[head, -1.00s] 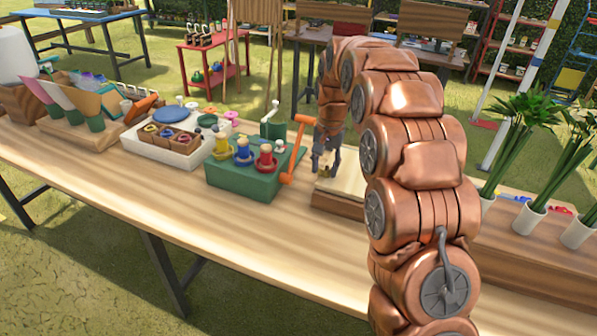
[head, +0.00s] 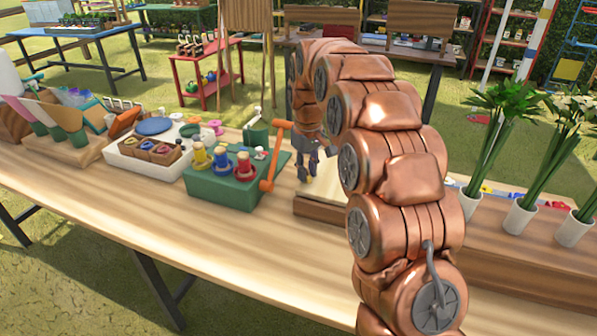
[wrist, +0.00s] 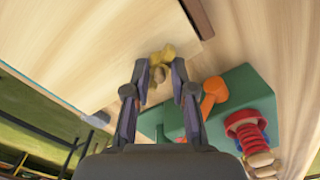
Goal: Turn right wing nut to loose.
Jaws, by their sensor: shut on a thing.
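A brass-yellow wing nut (wrist: 159,58) shows in the wrist view, above a pale wooden board (wrist: 95,40). My gripper (wrist: 158,70) has its two dark fingers on either side of the nut and is shut on it. In the head view my gripper (head: 307,172) points down at the pale board, just right of the green box with the orange crank. The nut is too small and covered there to make out. Only one wing nut is clear in the wrist view. I cannot tell how tight it sits.
The green box (head: 222,190) with its orange crank (head: 275,155) and colored spools stands close left of my gripper. A white tray (head: 135,158) lies farther left. White cups with green stems (head: 522,217) stand at the right. The table's front strip is clear.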

